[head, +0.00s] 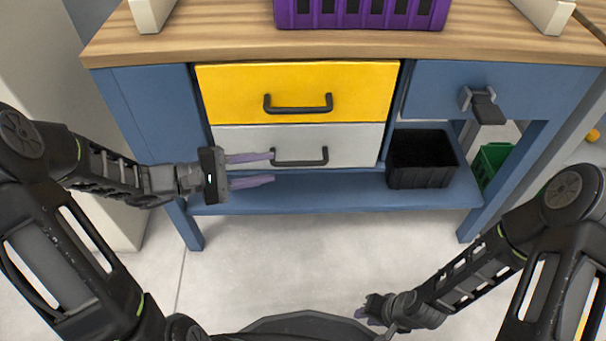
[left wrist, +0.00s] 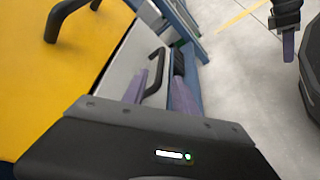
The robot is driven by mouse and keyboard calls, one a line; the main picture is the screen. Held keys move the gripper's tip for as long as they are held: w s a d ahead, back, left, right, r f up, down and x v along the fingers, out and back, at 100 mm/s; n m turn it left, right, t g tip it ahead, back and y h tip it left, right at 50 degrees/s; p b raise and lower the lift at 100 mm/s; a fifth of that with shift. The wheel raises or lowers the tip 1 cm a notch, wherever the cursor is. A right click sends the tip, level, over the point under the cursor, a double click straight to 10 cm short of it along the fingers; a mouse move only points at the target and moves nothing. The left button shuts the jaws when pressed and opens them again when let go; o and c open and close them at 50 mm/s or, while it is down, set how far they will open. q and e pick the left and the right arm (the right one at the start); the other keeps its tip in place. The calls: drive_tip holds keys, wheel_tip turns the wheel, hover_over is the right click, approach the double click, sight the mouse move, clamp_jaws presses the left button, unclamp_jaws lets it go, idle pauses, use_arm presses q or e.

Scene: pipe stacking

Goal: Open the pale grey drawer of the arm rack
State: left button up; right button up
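The pale grey drawer (head: 350,137) sits below the yellow drawer (head: 361,80) in the blue workbench, and both look shut. Its black handle (head: 312,162) is a horizontal bar; it also shows in the left wrist view (left wrist: 156,72). My left gripper (head: 262,168) comes in from the left with its purple fingers apart, one higher and one lower, the tips by the handle's left end. In the left wrist view the handle shows between or just beyond the fingers; I cannot tell whether they touch it. My right gripper (head: 374,314) is low at the front, away from the bench, its fingers partly hidden.
A black bin (head: 420,173) stands on the blue lower shelf right of the drawers. A purple crate (head: 360,12) stands on the wooden top (head: 220,45). A vise-like black fixture (head: 484,102) projects at right. The floor in front is clear.

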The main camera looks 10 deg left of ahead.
sight(287, 165)
use_arm(q)
drive_tip(key=shift+d, duration=0.1)
drive_tip(key=b+x, duration=0.2)
drive_tip(key=x, duration=0.4)
drive_tip(key=shift+w+d+f, duration=0.1)
drive_tip(key=shift+d+f, duration=0.05)
drive_tip(key=shift+f, duration=0.05)
drive_tip(key=shift+w+d, duration=0.35)
drive_tip(key=shift+d, duration=0.15)
clamp_jaws()
idle(1.1)
